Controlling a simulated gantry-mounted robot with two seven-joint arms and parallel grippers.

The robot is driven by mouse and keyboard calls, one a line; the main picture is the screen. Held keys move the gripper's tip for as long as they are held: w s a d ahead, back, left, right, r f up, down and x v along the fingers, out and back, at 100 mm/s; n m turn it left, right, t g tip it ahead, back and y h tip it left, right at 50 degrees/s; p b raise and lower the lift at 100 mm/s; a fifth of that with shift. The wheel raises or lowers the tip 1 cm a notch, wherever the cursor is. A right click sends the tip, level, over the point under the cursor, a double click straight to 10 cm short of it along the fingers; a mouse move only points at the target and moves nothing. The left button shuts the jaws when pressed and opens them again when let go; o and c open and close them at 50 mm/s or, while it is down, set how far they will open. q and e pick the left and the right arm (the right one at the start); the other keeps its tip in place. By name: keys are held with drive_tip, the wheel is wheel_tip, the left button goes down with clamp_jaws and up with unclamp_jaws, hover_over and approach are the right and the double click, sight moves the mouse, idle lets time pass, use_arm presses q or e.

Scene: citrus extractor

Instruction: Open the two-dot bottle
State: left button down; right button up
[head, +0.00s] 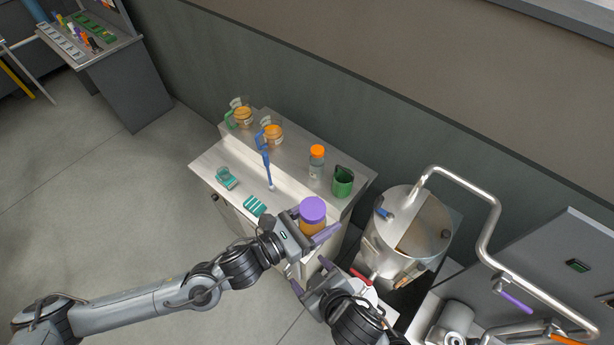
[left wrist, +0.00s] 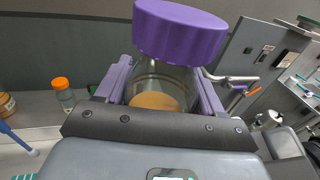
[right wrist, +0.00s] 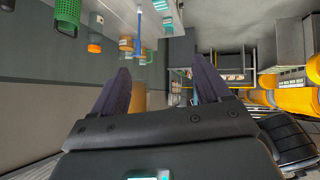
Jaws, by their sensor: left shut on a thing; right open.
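A clear bottle with orange-brown contents and a purple cap (head: 313,209) is held by my left gripper (head: 316,228) over the counter's front right edge. In the left wrist view its purple cap (left wrist: 181,32) sits on top, and the glass body (left wrist: 160,82) is between the two fingers. A second bottle with an orange cap (head: 317,152) stands upright on the counter and also shows in the left wrist view (left wrist: 64,96). No dots are visible on either bottle. My right gripper (head: 311,276) is open and empty, below the held bottle in the head view.
The steel counter (head: 210,163) bears two jugs with orange contents (head: 243,117) (head: 273,135), a blue-handled tool (head: 265,158), a green cup (head: 342,182) and small teal items (head: 255,206). A steel tank (head: 402,232) with a curved pipe (head: 487,215) stands to the right.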

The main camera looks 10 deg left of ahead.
drive_tip(key=s+a+f+n+g+y, duration=0.2)
drive_tip(key=s+a+n+g+y, duration=0.1)
drive_tip(key=a+n, duration=0.5)
wheel_tip(320, 180, down, 6)
drive_tip(key=d+n+g+h, duration=0.2)
drive_tip(key=g, duration=0.1)
drive_tip(key=w+d+f+n+g+h, duration=0.1)
drive_tip(key=w+d+f+g+h, duration=0.2)
drive_tip(key=d, duration=0.7)
drive_tip(key=w+d+f+h, duration=0.1)
drive_tip(key=w+d+h, duration=0.25)
drive_tip(key=d, duration=0.65)
wheel_tip(320, 180, up, 36)
drive_tip(key=n+t+h, duration=0.2)
drive_tip(key=n, duration=0.7)
hover_over(307, 204)
drive_tip(key=shift+w+d+y, duration=0.15)
drive_tip(key=shift+d+y, duration=0.1)
drive_tip(key=shift+a, duration=0.2)
drive_tip(key=shift+s+f, duration=0.2)
drive_tip(key=shift+f, duration=3.75)
